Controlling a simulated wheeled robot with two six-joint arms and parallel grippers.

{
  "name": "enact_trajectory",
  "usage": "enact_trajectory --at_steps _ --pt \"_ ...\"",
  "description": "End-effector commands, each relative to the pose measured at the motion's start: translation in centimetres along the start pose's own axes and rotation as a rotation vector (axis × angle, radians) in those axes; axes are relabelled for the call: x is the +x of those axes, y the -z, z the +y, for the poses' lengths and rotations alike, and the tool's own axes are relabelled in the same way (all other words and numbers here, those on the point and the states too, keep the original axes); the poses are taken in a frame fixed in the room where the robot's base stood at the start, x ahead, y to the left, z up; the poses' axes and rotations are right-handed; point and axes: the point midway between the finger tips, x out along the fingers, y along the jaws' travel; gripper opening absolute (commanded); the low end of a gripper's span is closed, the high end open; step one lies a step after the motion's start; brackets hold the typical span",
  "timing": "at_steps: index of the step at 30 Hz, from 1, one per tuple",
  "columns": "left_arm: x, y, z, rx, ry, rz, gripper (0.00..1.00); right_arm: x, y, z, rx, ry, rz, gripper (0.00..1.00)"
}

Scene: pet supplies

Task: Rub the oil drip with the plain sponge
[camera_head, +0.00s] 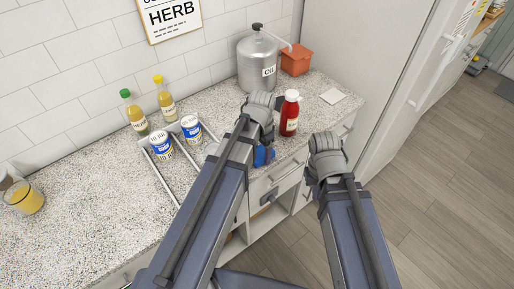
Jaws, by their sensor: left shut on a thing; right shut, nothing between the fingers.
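My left gripper (262,122) is over the counter's front part, in front of the oil can, and points down. It is shut on a blue thing (264,155), which looks like the sponge; the arm hides most of it. My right gripper (318,178) is to the right, off the counter's front edge, shut and empty. A grey metal oil can (258,66) with an OIL label and a spout stands at the back by the wall. I cannot make out the oil drip on the speckled counter.
A red sauce bottle (290,115) stands just right of my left gripper. An orange pot (297,60), a pale flat square (333,96) and a glass (26,198) are also on the counter. A fridge (385,70) stands right.

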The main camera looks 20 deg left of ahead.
Motion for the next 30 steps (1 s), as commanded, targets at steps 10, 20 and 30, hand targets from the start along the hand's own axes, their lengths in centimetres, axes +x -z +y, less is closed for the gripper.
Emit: enact_trajectory --at_steps 10,20,30 --pt "-0.1 0.0 1.3 0.0 0.001 0.0 0.27 -0.1 0.0 0.0 0.0 0.0 0.0 0.0" --pt "-1.4 0.0 1.2 0.0 0.002 0.0 0.27 -1.4 -0.1 0.1 0.0 0.0 0.0 0.0" --pt "-4.7 0.0 1.2 0.0 0.003 0.0 0.27 -4.7 -0.3 0.5 0.0 0.0 0.0 0.0"
